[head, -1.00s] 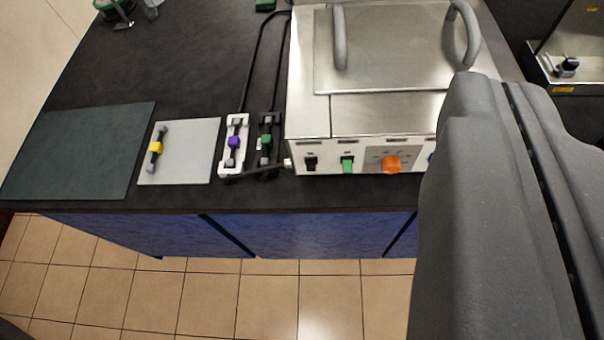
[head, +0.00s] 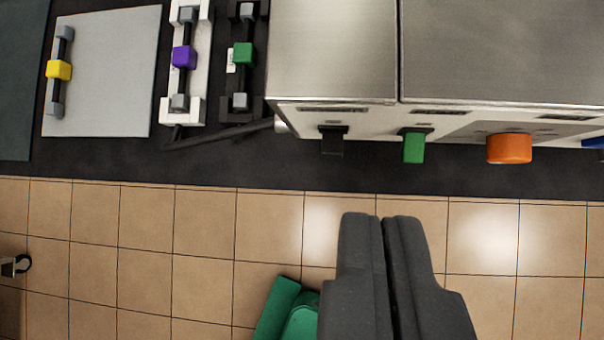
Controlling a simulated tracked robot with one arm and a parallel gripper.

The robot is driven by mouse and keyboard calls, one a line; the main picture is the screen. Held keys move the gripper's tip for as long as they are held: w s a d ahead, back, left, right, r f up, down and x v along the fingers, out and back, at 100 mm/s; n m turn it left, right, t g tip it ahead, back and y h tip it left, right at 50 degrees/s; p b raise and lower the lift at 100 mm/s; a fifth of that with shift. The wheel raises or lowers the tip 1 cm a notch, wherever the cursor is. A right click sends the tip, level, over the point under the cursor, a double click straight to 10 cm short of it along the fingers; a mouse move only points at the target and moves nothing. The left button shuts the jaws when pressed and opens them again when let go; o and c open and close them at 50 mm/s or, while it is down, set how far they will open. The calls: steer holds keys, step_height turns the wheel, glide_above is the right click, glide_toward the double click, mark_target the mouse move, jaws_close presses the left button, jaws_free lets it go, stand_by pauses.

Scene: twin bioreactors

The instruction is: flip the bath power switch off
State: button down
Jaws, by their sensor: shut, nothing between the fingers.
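The steel bath (head: 335,50) stands at the upper right, seen from above. On its front panel, from left to right, are a black switch (head: 333,141), a green switch (head: 413,147) and an orange knob (head: 509,148). The small labels above them are too small to read. My gripper (head: 382,222) is shut and empty. Its tips point at the bench edge, below the black and green switches in the picture and apart from both.
Holders with a purple-gripped part (head: 184,57) and a green-gripped part (head: 243,54) stand beside the bath. A cable (head: 220,134) runs to the bath. Tiled floor (head: 150,250) lies in front.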

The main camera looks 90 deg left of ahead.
mark_target(334, 139)
steer(key=shift+g, duration=0.6)
steer(key=f, duration=0.1)
steer(key=a+f, duration=0.1)
steer(key=f, duration=0.1)
steer(key=f+p, duration=0.1)
steer(key=shift+a+f, duration=0.35)
steer(key=shift+a, duration=0.05)
steer(key=shift+w, duration=0.1)
steer(key=x, duration=1)
steer(key=shift+d+f, duration=0.1)
steer(key=shift+s+d+f+t+b, duration=0.1)
steer(key=shift+s+f+t+b, duration=0.05)
steer(key=shift+s+t+b, duration=0.3)
